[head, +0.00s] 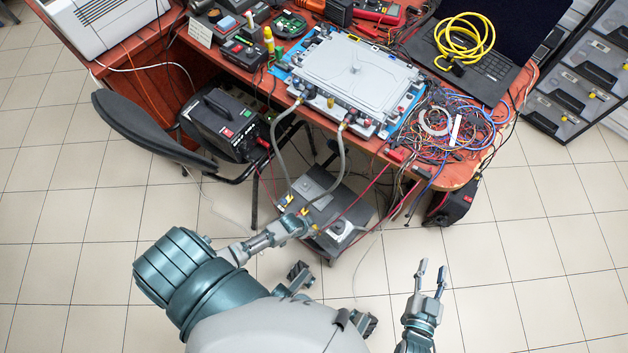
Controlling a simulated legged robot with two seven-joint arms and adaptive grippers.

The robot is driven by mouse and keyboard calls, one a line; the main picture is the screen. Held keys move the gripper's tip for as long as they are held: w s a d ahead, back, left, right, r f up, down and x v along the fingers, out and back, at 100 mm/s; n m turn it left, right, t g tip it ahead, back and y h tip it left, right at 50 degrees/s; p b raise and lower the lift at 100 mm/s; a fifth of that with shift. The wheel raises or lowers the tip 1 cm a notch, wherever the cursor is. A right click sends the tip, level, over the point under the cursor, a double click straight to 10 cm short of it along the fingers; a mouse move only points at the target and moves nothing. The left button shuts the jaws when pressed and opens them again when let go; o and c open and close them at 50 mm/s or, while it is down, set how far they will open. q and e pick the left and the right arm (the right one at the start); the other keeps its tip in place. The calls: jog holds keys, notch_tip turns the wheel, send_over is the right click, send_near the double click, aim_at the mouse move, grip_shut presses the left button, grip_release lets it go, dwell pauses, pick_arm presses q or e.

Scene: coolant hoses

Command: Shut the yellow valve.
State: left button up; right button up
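Two grey hoses run from fittings on the front of a flat grey plate unit (350,70) on the table down to a dark box (325,195) below the table edge. Small yellow parts show at their lower ends, one at the left (286,200) and one at the right (305,211). I cannot tell which is the valve or how its handle is turned. My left gripper (298,222) is right at these yellow parts, and its fingertips are too small to read. Contact is unclear. My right gripper (432,276) is open and empty over the floor, apart from the hoses.
The red table (235,72) is crowded with tools, a laptop (480,65) with a coiled yellow cable (465,38), and tangled wires (455,120). A black chair (140,125) and a black machine (225,122) stand at the left.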

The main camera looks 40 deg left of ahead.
pick_arm(q)
jog(key=shift+w+d+f, duration=0.1)
jog(key=shift+w+f, duration=0.1)
jog(key=shift+f, duration=0.2)
grip_shut()
pick_arm(e)
jog(key=shift+w+a+r+t, duration=0.15)
jog(key=shift+w+r+t, duration=0.05)
jog(key=shift+r+t, duration=0.4)
